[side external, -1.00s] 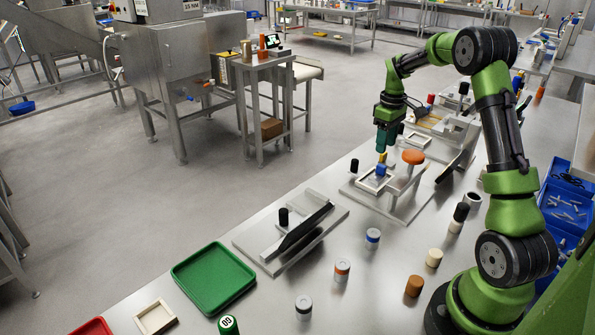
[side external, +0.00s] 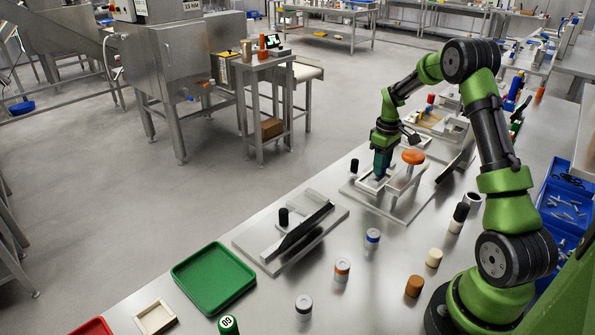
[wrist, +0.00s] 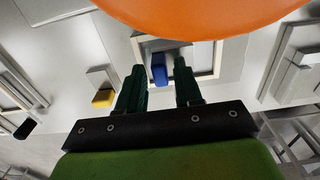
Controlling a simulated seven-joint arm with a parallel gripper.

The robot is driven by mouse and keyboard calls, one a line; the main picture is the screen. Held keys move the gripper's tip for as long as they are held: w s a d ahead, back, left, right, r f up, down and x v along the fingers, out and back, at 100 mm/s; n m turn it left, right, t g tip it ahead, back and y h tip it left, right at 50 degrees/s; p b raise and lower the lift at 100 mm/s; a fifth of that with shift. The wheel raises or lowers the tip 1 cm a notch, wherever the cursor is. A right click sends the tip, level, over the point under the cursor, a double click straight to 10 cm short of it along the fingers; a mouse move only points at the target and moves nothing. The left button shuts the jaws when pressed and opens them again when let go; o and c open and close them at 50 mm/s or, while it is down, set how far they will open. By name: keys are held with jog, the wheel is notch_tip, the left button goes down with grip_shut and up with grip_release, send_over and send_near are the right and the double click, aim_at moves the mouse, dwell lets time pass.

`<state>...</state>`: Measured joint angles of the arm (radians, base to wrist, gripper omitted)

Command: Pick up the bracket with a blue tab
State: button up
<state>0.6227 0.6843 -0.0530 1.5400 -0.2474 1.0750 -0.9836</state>
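In the wrist view the blue tab (wrist: 159,71) of the bracket shows between and just beyond my fingertips, inside a pale rectangular frame (wrist: 216,62). My gripper (wrist: 159,80) is open, its two dark green fingers apart with a gap around the tab. I cannot tell how far above the bracket the tips are. In the side view my gripper (side external: 381,172) is low over the same frame (side external: 366,185) and hides the blue tab. A bracket with a yellow tab (wrist: 103,98) is to the left in the wrist view.
A large orange knob (side external: 413,157) on a pale lever stands close beside my gripper; it covers the top of the wrist view (wrist: 205,15). A black cylinder (side external: 354,166) stands left. A green tray (side external: 213,277) and several small cylinders are nearer the camera.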

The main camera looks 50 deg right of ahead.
grip_shut()
notch_tip(320, 180, up, 10)
dwell(0.6)
jog(key=shift+r, duration=0.1)
jog(key=shift+r, duration=2.95)
